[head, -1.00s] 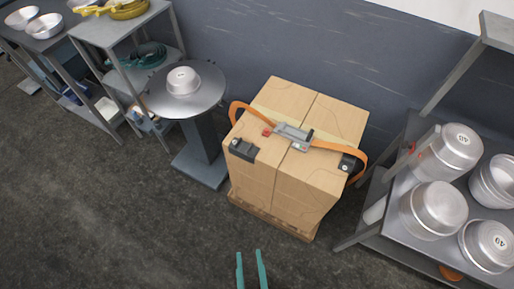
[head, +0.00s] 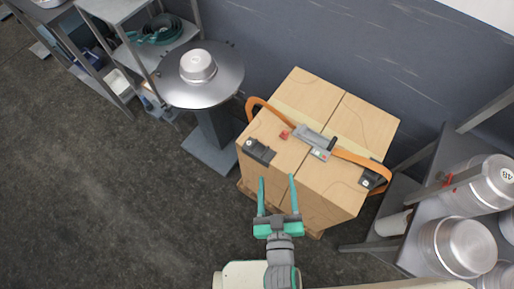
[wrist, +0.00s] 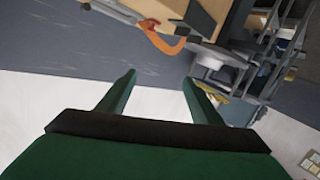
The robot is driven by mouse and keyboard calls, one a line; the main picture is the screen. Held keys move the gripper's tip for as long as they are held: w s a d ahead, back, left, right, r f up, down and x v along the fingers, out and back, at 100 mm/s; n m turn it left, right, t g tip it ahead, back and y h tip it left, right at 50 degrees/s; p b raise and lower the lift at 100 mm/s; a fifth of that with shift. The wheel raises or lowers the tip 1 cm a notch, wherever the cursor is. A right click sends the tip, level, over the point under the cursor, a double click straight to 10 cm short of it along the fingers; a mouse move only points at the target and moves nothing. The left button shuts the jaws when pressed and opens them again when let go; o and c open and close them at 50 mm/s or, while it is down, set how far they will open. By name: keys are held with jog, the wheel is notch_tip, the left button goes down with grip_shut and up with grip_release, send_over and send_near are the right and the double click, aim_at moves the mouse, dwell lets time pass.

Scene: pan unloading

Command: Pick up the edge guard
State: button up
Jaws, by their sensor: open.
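Two black edge guards sit on the top edges of the strapped carton stack (head: 345,125). The left edge guard (head: 260,152) is at the near left corner, and the right edge guard (head: 374,178) is at the right end beside the orange strap (head: 352,157). My gripper (head: 277,179) is open and empty, its teal fingers apart in front of the stack's near side, below the left guard in the picture. The wrist view shows the open fingers (wrist: 160,77) with nothing between them. A dark piece and part of the strap (wrist: 165,42) show beyond them; I cannot tell which guard it is.
A grey buckle (head: 314,140) lies on the stack's top. A round pedestal table (head: 225,85) with a metal pan (head: 197,66) stands to the left. A rack with several pots (head: 457,245) stands close on the right. The floor at left is clear.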

jog(key=w+d+r+m+t+h, duration=0.15)
jog(key=w+d+r+h, duration=0.25)
jog(key=w+d+r, duration=0.4)
jog(key=w+d+r+m+g+h, duration=0.1)
jog(key=w+d+r+m+h, duration=0.25)
jog(key=w+d, duration=0.45)
jog(key=w+d+r+m+g+h, duration=0.3)
jog(key=w+d+r+m+h, duration=0.25)
jog(key=r, duration=0.25)
jog(key=m+g+y, duration=1.4)
jog(key=m, duration=0.3)
send_near(253, 144)
jog(key=shift+s+a+f, duration=0.1)
jog(key=shift+f, duration=0.45)
jog(key=shift+s+a+f, duration=0.1)
jog(key=shift+s+f, duration=0.05)
jog(key=shift+f, duration=0.45)
jog(key=shift+a+f, duration=0.1)
jog(key=shift+f, duration=0.45)
jog(key=shift+w+f, duration=0.2)
jog(key=shift+f, duration=2.5)
jog(key=c, duration=1.2)
